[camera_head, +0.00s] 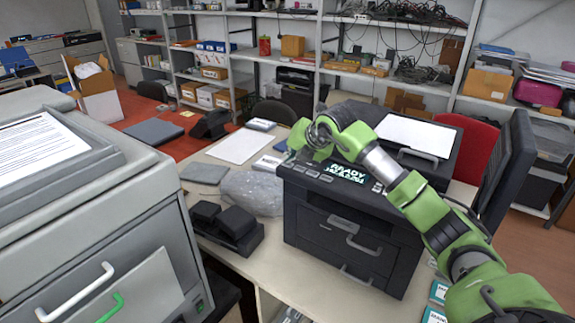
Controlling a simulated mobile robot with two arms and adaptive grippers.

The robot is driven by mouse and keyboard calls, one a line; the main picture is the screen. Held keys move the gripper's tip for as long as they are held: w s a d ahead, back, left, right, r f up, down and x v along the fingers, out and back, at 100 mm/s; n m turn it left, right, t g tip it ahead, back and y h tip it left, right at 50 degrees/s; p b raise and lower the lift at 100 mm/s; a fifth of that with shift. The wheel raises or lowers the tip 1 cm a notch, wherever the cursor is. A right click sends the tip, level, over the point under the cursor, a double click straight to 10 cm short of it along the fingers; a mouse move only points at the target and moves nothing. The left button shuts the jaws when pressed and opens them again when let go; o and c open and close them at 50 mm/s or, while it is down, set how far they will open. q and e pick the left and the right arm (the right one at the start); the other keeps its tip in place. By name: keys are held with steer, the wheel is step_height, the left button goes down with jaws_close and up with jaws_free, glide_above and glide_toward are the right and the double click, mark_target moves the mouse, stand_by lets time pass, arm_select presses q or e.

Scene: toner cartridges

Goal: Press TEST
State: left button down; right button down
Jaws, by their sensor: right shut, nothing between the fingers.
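The dark printer (345,230) stands on the table in the middle of the view. A row of small grey buttons (312,173) lies left of the display. Their labels are too small to read, so I cannot tell which is TEST. My right gripper (297,153) is shut and empty at the panel's left end, just above or behind the buttons. I cannot tell whether it touches one. My left gripper is not in view.
A large grey copier (95,215) with white and green handles fills the left. A black device (228,228) and a grey bag (252,192) lie on the table (275,265) left of the printer. A dark monitor (505,165) stands right. Loaded shelves line the back.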

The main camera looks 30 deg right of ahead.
mark_target(289, 165)
steer(key=shift+f, duration=0.25)
stand_by(0.4)
steer(key=shift+r, duration=0.85)
steer(key=shift+p, duration=0.3)
steer(key=shift+r+p, duration=1.5)
steer(key=shift+r, duration=1)
steer(key=shift+f, duration=0.1)
